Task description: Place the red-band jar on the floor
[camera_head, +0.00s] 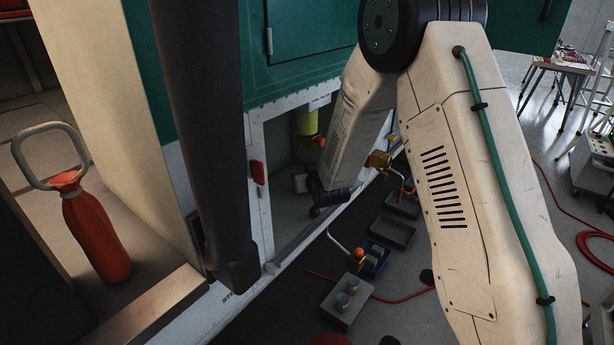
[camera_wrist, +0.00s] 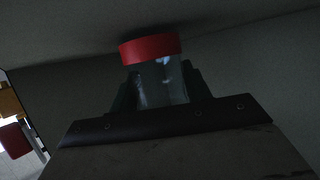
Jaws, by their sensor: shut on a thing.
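The jar (camera_wrist: 163,80) with a wide red band (camera_wrist: 150,48) at its far end is held in my gripper (camera_wrist: 160,88) in the wrist view. Its body is clear or greyish, and the dark fingers close on both sides of it. In the head view my gripper (camera_head: 316,194) is inside the low open compartment (camera_head: 283,225) of the green and white cabinet. A small pale and red shape, likely the jar (camera_head: 300,183), shows at its tip. Whether the jar touches any surface cannot be told. The grey floor (camera_head: 405,285) lies outside the compartment, at lower right.
A yellow-green cylinder (camera_head: 307,122) hangs in the compartment's upper part. Grey trays (camera_head: 391,233), a blue bin (camera_head: 375,258) and a grey block with jars (camera_head: 345,303) stand on the floor. A red hose (camera_head: 590,250) lies at right.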

